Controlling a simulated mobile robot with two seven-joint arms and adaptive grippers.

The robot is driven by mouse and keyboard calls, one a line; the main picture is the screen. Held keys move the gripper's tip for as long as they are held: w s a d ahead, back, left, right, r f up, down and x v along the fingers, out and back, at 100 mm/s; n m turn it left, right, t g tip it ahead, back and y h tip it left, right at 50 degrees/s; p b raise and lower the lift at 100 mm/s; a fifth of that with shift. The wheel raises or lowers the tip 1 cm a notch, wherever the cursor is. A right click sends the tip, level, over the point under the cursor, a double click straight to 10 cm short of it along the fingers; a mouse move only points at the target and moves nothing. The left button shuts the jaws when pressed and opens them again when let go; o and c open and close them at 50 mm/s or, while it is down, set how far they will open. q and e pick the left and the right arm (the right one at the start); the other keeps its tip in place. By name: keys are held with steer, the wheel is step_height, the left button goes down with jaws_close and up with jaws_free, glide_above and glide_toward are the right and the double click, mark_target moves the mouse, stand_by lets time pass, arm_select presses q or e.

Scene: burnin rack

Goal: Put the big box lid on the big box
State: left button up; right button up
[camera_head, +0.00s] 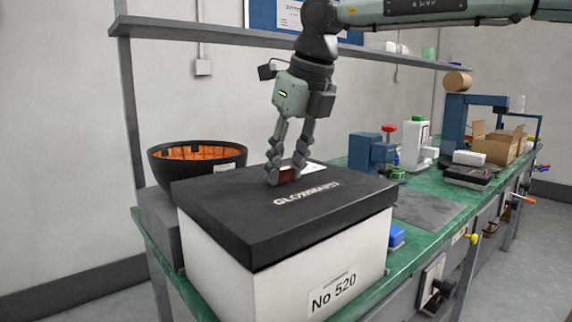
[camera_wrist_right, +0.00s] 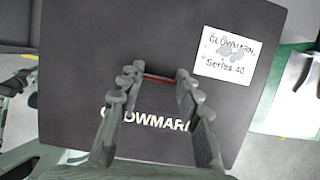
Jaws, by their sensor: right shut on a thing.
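The big box (camera_head: 290,272) is white with a "No 520" label and stands at the near end of the green bench. The handle is mostly hidden by the fingers. My left gripper is not in view.
A black bowl with an orange inside (camera_head: 197,157) stands just behind the box on the left. A blue item (camera_head: 396,236) lies right of the box. A grey mat (camera_head: 425,208), a blue device (camera_head: 372,150) and an open carton (camera_head: 502,146) are farther along the bench. A shelf (camera_head: 200,33) runs above.

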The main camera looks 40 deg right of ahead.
mark_target(287, 183)
steer(key=shift+f+b, duration=0.4)
steer(key=shift+f, duration=0.05)
stand_by(0.8)
steer(key=shift+f+b, duration=0.55)
steer(key=shift+f, duration=0.1)
steer(key=shift+f, duration=0.2)
steer(key=shift+f+b, duration=0.4)
steer(key=shift+b, duration=0.1)
steer(key=shift+f+b, duration=0.3)
stand_by(0.5)
steer(key=o, duration=1.3)
